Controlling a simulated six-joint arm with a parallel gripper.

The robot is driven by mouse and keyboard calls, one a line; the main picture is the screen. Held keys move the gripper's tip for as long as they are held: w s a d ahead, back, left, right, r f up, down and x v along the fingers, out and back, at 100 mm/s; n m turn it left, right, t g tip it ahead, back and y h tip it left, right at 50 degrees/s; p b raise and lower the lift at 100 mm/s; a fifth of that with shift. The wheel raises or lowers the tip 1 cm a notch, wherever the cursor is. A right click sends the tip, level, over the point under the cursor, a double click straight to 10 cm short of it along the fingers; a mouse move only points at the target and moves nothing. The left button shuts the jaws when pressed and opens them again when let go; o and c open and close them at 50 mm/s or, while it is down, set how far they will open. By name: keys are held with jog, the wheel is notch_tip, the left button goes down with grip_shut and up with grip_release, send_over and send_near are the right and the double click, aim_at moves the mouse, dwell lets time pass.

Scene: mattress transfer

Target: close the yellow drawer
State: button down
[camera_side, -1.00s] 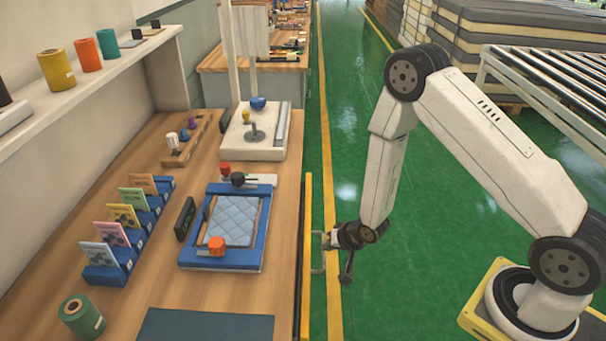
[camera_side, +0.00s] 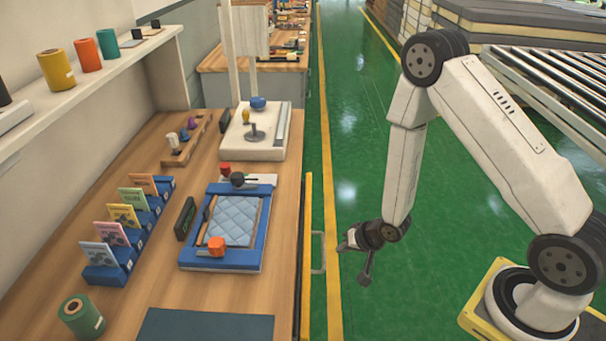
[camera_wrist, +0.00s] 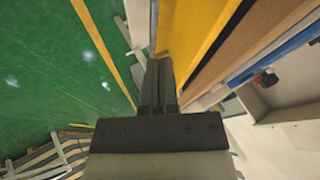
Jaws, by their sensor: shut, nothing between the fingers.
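The yellow drawer front (camera_side: 305,270) shows edge-on as a narrow strip along the right edge of the wooden bench. It lies close against the bench edge, with no clear gap visible. Its grey handle (camera_side: 318,253) sticks out to the right. My gripper (camera_side: 343,244) is shut and empty, just right of the handle and apart from it. In the wrist view the yellow drawer front (camera_wrist: 192,28) fills the upper middle, beyond my shut fingers (camera_wrist: 159,72). The drawer's inside is hidden.
The wooden bench (camera_side: 170,292) carries a blue frame (camera_side: 214,263) with a quilted pad (camera_side: 233,221), a blue card rack (camera_side: 103,275) and a green roll (camera_side: 80,316). Green floor (camera_side: 440,250) right of the bench is clear around my gripper.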

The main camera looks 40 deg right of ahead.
jog(key=s+a+y, duration=0.1)
jog(key=s+y, duration=0.1)
jog(key=s, duration=0.3)
jog(key=s+a+f+m+y, duration=0.1)
jog(key=s+y, duration=0.2)
jog(key=s, duration=0.2)
jog(key=shift+s+a+f+g, duration=0.2)
jog(key=shift+s+a+g, duration=0.1)
jog(key=shift+s, duration=0.05)
jog(key=shift+w+a+f, duration=0.1)
jog(key=w+a+r+x, duration=0.1)
jog(key=r+x, duration=0.1)
jog(key=x, duration=1)
jog(key=shift+w+a+f, duration=0.2)
jog(key=shift+w+a, duration=0.1)
jog(key=shift+w, duration=0.05)
jog(key=shift+w+a, duration=1.65)
jog(key=shift+a, duration=0.05)
